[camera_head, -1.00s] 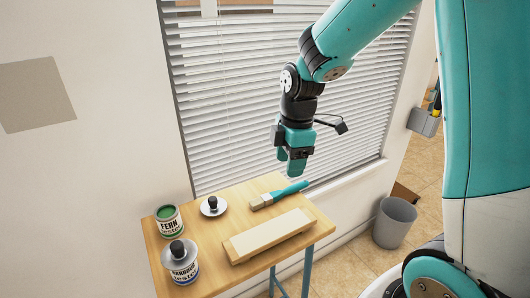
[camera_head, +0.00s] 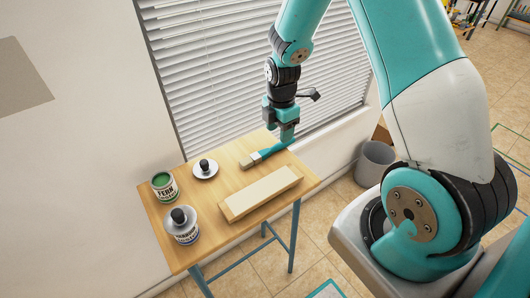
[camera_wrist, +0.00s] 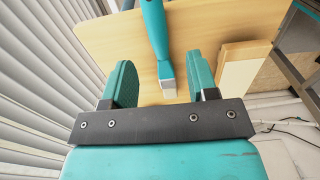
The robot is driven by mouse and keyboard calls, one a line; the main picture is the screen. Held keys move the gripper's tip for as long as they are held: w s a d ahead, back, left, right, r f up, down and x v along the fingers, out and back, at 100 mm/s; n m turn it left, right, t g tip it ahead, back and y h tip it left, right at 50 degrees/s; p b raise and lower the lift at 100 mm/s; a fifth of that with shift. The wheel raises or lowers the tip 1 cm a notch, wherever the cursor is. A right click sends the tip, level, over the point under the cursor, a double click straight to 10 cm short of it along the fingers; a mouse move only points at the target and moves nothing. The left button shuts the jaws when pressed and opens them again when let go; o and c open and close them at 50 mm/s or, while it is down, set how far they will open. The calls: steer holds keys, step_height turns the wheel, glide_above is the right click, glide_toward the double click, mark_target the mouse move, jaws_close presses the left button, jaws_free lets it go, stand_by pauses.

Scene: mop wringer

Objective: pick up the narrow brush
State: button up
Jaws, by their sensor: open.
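The narrow brush (camera_head: 264,154) has a teal handle and pale bristles, and lies on the wooden table (camera_head: 223,172) near the edge by the window. In the wrist view the brush (camera_wrist: 154,30) shows between the two teal fingers, its handle toward the top and its bristles toward my gripper (camera_wrist: 158,82). My gripper is open and empty. In the head view my gripper (camera_head: 287,138) is above or beside the handle end, hiding part of it. I cannot tell whether a finger touches the brush.
A long pale wooden block (camera_head: 262,192) lies beside the brush. Window blinds (camera_head: 220,80) rise close behind. A grey bin (camera_head: 374,163) stands right.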

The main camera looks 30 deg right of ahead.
mark_target(278, 144)
step_height(278, 144, down, 6)
steer(key=shift+w+a+r+p, duration=0.1)
steer(key=shift+r+p, duration=0.05)
steer(key=shift+p, duration=0.25)
steer(key=shift+c, duration=0.4)
jaws_close()
